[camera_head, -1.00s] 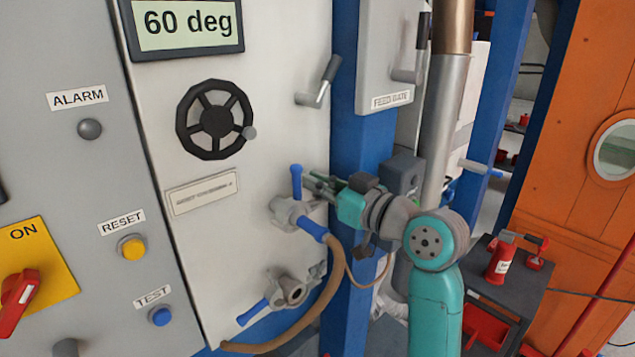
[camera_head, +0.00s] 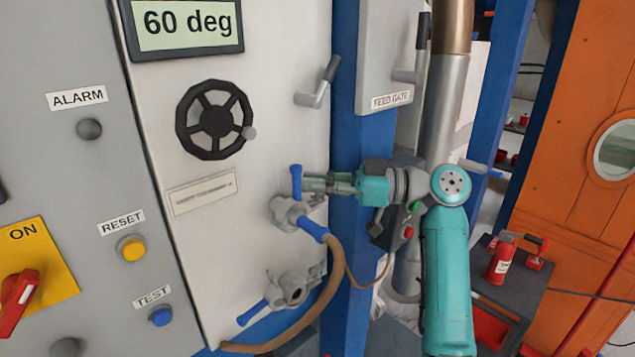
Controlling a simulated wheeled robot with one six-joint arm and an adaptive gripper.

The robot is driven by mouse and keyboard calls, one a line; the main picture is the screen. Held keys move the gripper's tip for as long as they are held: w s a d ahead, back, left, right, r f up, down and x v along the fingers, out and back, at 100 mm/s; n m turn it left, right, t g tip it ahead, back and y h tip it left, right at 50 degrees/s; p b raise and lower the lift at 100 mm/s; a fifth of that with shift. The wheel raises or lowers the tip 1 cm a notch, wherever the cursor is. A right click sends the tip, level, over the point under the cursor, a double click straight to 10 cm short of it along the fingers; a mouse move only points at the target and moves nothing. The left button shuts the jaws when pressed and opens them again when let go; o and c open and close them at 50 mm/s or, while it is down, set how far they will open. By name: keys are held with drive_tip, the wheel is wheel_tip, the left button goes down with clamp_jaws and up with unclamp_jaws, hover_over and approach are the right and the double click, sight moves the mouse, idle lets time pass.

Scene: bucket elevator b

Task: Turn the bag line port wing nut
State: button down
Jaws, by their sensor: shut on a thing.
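The upper port (camera_head: 287,210) is a grey metal fitting on the white panel. An upright blue wing (camera_head: 296,180) stands on it, and a blue-ended brown hose (camera_head: 333,265) joins its lower right side. My gripper (camera_head: 304,184) comes in from the right, nearly level, with its fingertips at the blue wing. It is shut on the wing, though the contact is small and partly hidden by the fingers. A second, lower port (camera_head: 291,289) has an open round mouth and a blue handle (camera_head: 252,312) slanting down left. No label shows which port is the bag line port.
A blue post (camera_head: 347,300) stands right beside the ports, close behind my gripper. A black handwheel (camera_head: 215,120) and a grey crank lever (camera_head: 318,84) sit above. The feed gate box (camera_head: 388,50) and a metal pipe (camera_head: 442,120) are near my arm.

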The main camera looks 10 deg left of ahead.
drive_tip(key=shift+n+g, duration=0.3)
drive_tip(key=shift+g, duration=0.4)
drive_tip(key=c, duration=1.3)
unclamp_jaws()
drive_tip(key=shift+d, duration=0.1)
drive_tip(key=d, duration=0.4)
drive_tip(key=w+d, duration=0.1)
drive_tip(key=d, duration=0.6)
drive_tip(key=shift+w+d, duration=0.3)
drive_tip(key=shift+d, duration=0.1)
